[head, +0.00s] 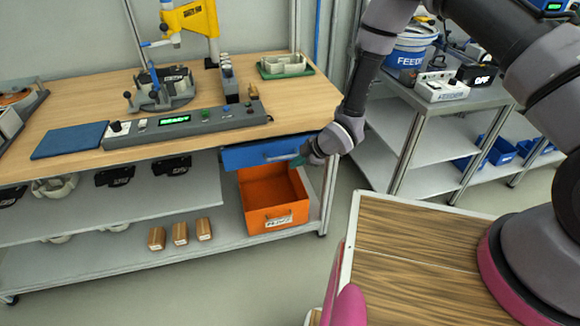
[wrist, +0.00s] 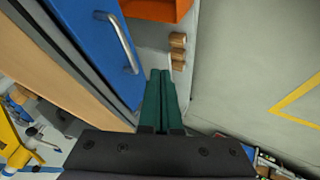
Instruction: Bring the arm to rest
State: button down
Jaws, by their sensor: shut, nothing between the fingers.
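My gripper (wrist: 161,100) shows in the wrist view as two green fingers lying side by side, shut with nothing between them. In the head view my gripper (head: 297,161) is at the end of my arm, in front of the right end of the blue drawer (head: 245,155) under the workbench. The gripper is small there and partly hidden by my wrist. My arm reaches down from the upper right, bent at the elbow. In the wrist view the blue drawer (wrist: 85,35) with its metal handle is left of the fingers. It looks shut.
An orange bin (head: 268,218) stands on the lower shelf below the drawer, close to my gripper. Wooden blocks (head: 180,234) lie left of it. The wooden workbench (head: 90,80) carries a control box (head: 185,125). A metal cart (head: 440,115) stands right. Floor is clear in front of the bench.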

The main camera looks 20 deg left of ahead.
jog(key=w+d+r+m+t+h, duration=0.1)
jog(key=w+d+r+m, duration=0.2)
jog(key=r, duration=0.4)
jog(key=w+d+r+m+t+h, duration=0.1)
jog(key=w+d+r, duration=0.35)
jog(key=r, duration=0.25)
jog(key=w+d+r+m+t, duration=0.1)
jog(key=w+d+r+m, duration=0.1)
jog(key=d+r, duration=0.4)
jog(key=w+d+r+m+t+h, duration=0.1)
jog(key=d+r+m+h, duration=0.2)
jog(key=d+r+m, duration=0.8)
jog(key=s+d+r+m+h, duration=0.1)
jog(key=s+d+r, duration=0.3)
jog(key=d+r, duration=0.3)
jog(key=s+d+r+m, duration=0.1)
jog(key=s+d+r, duration=0.35)
jog(key=r, duration=0.55)
jog(key=s+d+r+m, duration=0.3)
jog(key=s+m, duration=0.1)
jog(key=s, duration=0.3)
jog(key=s+d+r+m, duration=0.3)
jog(key=s+m, duration=0.1)
jog(key=s, duration=0.4)
jog(key=shift+d+r+t, duration=0.25)
jog(key=shift+t, duration=0.15)
jog(key=shift+y, duration=0.3)
